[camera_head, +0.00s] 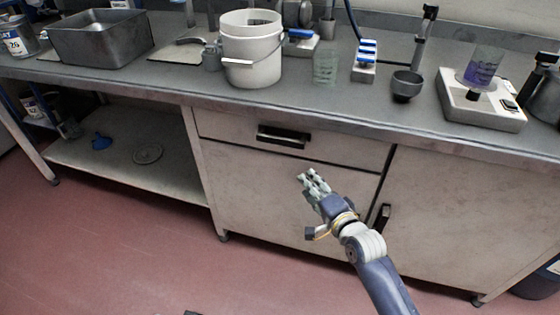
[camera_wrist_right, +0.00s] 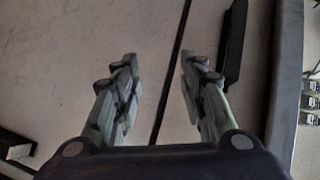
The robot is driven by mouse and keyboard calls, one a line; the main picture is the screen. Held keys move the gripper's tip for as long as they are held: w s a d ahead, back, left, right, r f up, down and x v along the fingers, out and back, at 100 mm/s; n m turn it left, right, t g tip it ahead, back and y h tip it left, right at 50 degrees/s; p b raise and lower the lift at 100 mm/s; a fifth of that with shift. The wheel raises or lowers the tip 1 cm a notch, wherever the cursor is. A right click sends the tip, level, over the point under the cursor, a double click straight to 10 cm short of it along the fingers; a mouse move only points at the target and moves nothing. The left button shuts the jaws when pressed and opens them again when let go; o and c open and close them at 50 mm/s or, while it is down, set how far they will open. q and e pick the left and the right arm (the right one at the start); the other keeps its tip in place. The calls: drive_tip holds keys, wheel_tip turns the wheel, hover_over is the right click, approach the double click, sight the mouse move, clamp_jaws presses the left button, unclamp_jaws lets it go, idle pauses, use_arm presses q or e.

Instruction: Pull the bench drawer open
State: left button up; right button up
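The bench drawer (camera_head: 345,149) is a wide pale front under the grey worktop, and it looks flush with the cabinet. Its black bar handle (camera_head: 283,136) sits near the middle of the front. In the right wrist view the handle (camera_wrist_right: 233,45) lies to the right of the fingers, beyond the dark seam below the drawer. My right gripper (camera_head: 307,175) is in front of the cabinet, a little below the drawer handle. The right wrist view shows its two fingers (camera_wrist_right: 160,75) spread apart with nothing between them.
A cupboard door (camera_head: 440,215) with a black handle (camera_head: 381,217) is right of my forearm. On the worktop (camera_head: 190,85) stand a white bucket (camera_head: 252,60), a metal tray (camera_head: 100,40), a small dark cup (camera_head: 406,86) and a scale (camera_head: 480,107) bearing a beaker. Red floor is clear at left.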

sight(281, 143)
drive_tip(key=a+r+m+t+y+b, duration=0.1)
drive_tip(key=a+r+t+y+b, duration=0.15)
drive_tip(key=r, duration=0.55)
drive_tip(key=shift+g, duration=0.45)
drive_tip(key=b+x, duration=0.1)
drive_tip(key=x, duration=0.2)
drive_tip(key=b+x, duration=0.1)
drive_tip(key=x, duration=0.5)
drive_tip(key=shift+s+a+r+b, duration=0.1)
drive_tip(key=shift+s+a+b, duration=0.15)
drive_tip(key=shift+a+b, duration=0.15)
drive_tip(key=shift+x, duration=0.85)
use_arm(q)
drive_tip(key=r, duration=0.1)
drive_tip(key=s+r, duration=0.1)
drive_tip(key=shift+a+r+t, duration=0.1)
drive_tip(key=shift+r+t, duration=0.3)
use_arm(e)
clamp_jaws()
